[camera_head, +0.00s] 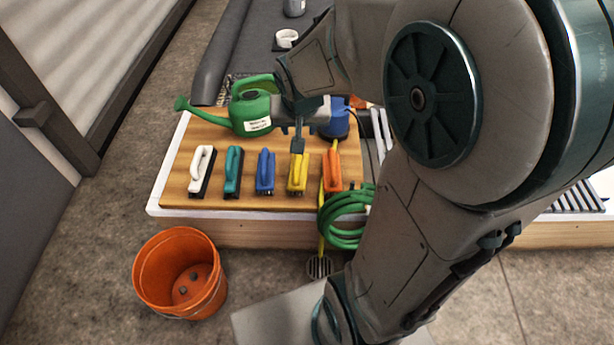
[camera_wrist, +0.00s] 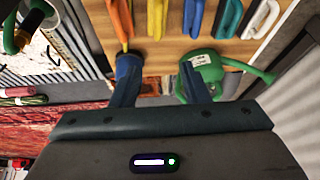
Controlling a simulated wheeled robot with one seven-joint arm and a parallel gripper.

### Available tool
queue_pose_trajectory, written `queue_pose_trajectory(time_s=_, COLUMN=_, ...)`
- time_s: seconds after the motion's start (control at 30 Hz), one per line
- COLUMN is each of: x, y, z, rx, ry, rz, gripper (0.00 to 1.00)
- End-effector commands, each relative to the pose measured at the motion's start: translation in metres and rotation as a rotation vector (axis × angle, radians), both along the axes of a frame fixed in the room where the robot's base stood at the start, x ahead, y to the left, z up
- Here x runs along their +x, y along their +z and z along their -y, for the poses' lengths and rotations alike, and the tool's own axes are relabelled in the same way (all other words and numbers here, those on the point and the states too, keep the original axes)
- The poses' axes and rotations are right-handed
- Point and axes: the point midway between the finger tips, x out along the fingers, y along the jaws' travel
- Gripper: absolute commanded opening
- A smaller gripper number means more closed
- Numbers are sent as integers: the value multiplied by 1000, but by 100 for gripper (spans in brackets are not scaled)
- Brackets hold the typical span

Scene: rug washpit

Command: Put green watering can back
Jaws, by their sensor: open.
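The green watering can (camera_head: 250,112) stands upright at the back left of the wooden board (camera_head: 215,198), its spout pointing left and a white label on its side. In the wrist view the can (camera_wrist: 208,66) shows beyond the right finger, which partly covers it. My gripper (camera_head: 298,148) is just right of the can, above the board, pointing down. In the wrist view my gripper (camera_wrist: 158,72) is open, with nothing between its fingers. My wrist covers part of the can's right side in the head view.
A blue object (camera_head: 339,124) stands right of my gripper. A row of brushes, white (camera_head: 201,170), teal (camera_head: 233,171), blue (camera_head: 265,170), yellow and orange (camera_head: 333,168), lies along the front. A coiled green hose (camera_head: 343,215) hangs at the front edge. An orange bucket (camera_head: 180,273) stands on the floor.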

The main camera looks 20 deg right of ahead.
Motion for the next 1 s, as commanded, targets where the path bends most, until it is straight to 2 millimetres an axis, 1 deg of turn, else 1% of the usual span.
queue_pose_trajectory(time_s=0.03, x=-27, y=4, z=-7, rx=-8, ry=52, rz=-54, gripper=42)
queue_pose_trajectory(time_s=0.07, x=-42, y=4, z=-11, rx=-10, ry=87, rz=-91, gripper=42)
queue_pose_trajectory(time_s=0.1, x=-62, y=5, z=-16, rx=-10, ry=133, rz=-137, gripper=42)
queue_pose_trajectory(time_s=0.2, x=-101, y=6, z=-27, rx=-1, ry=232, rz=-229, gripper=42)
queue_pose_trajectory(time_s=0.3, x=-127, y=6, z=-34, rx=12, ry=302, rz=-286, gripper=42)
queue_pose_trajectory(time_s=0.33, x=-132, y=6, z=-35, rx=15, ry=316, rz=-298, gripper=42)
queue_pose_trajectory(time_s=0.4, x=-139, y=6, z=-36, rx=19, ry=338, rz=-314, gripper=42)
queue_pose_trajectory(time_s=0.47, x=-141, y=6, z=-37, rx=21, ry=346, rz=-321, gripper=42)
queue_pose_trajectory(time_s=1.0, x=-140, y=6, z=-37, rx=20, ry=344, rz=-320, gripper=42)
